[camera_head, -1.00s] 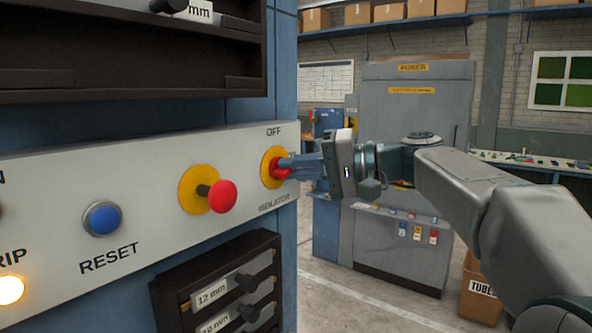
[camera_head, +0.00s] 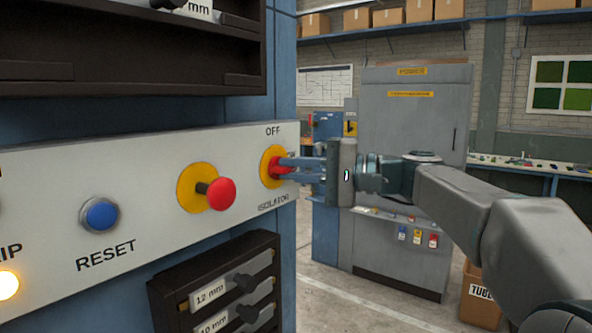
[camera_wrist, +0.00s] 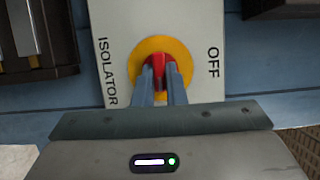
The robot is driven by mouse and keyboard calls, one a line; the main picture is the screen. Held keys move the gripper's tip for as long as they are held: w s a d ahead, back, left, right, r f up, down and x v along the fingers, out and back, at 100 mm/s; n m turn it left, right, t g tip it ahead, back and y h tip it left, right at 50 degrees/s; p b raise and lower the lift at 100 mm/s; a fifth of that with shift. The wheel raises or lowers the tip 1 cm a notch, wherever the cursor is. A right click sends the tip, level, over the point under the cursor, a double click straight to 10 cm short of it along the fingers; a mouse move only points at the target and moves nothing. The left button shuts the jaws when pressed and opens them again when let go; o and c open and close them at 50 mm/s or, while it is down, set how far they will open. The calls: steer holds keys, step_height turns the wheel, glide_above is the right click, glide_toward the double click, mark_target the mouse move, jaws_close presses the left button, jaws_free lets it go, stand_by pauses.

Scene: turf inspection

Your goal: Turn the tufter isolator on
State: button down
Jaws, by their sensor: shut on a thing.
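The isolator is a red rotary handle on a yellow round plate (camera_head: 268,158) at the right end of the pale control panel (camera_head: 150,150). "OFF" is printed above it and "ISOLATOR" below it. My gripper (camera_head: 284,167) reaches in from the right, with its blue fingers shut on the red handle. In the wrist view the red handle (camera_wrist: 158,68) shows between the two fingertips, in front of the yellow plate (camera_wrist: 172,45). The fingers hide part of the handle, and the gripper body covers the right end of the panel, including most of another label.
A red mushroom button (camera_head: 222,194) stands out from the panel just left of the isolator. A blue reset button (camera_head: 100,215) and a lit lamp (camera_head: 8,285) are further left. A dark drawer rack (camera_head: 215,290) sits below. A grey power cabinet (camera_head: 415,150) stands behind my arm.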

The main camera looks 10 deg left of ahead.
steer(key=c, duration=1.5)
jaws_free()
steer(key=shift+d, duration=0.1)
steer(key=d+b, duration=0.3)
steer(key=d, duration=1)
steer(key=shift+d, duration=0.35)
steer(key=s+d+f+m+t+h, duration=0.15)
steer(key=s+f+h, duration=0.3)
steer(key=f, duration=0.65)
steer(key=s+d+f+m+t+h, duration=0.15)
steer(key=s+f+h, duration=0.3)
steer(key=f, duration=0.65)
steer(key=s+d+f+n+h, duration=0.1)
steer(key=s+d+f+h, duration=0.2)
steer(key=d+f, duration=0.1)
steer(key=s+d+f+n+h, duration=0.1)
steer(key=s+d+f+h, duration=0.2)
steer(key=f, duration=0.4)
steer(key=s+d+f+n+h, duration=0.1)
steer(key=s+d+f+h, duration=0.2)
steer(key=s+d+f, duration=0.2)
steer(key=shift+s+d+f, duration=0.1)
steer(key=shift+s+f, duration=0.15)
